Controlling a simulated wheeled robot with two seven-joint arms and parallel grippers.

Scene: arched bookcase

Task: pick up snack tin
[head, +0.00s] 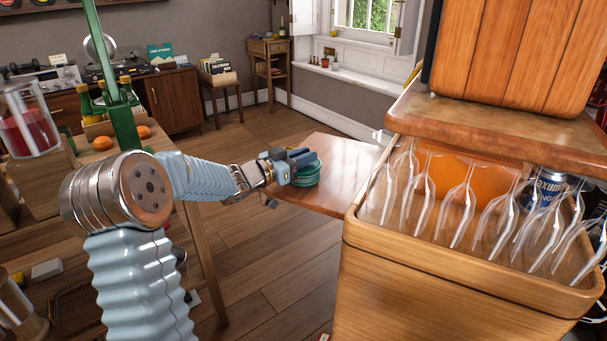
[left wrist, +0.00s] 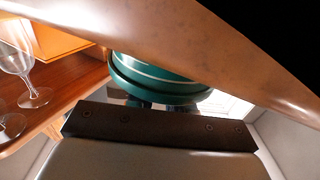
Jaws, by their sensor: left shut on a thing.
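The snack tin, a round teal tin with a pale stripe (head: 307,176), shows in the head view at the end of my left arm, over or at the brown wooden shelf board. My left gripper (head: 292,162) is shut on it and covers part of it. In the left wrist view the tin (left wrist: 160,82) is just beyond the dark gripper fingers (left wrist: 152,105), with its upper part hidden by a wooden edge. Whether the tin touches the board cannot be told. My right gripper is not in view.
The brown board (head: 338,160) otherwise looks clear. A wooden bin with several wine glasses (head: 410,245) and a blue can (head: 548,188) stands at right. A table with oranges (head: 102,143), bottles and a jug of red drink (head: 28,125) is at left. Open floor lies between.

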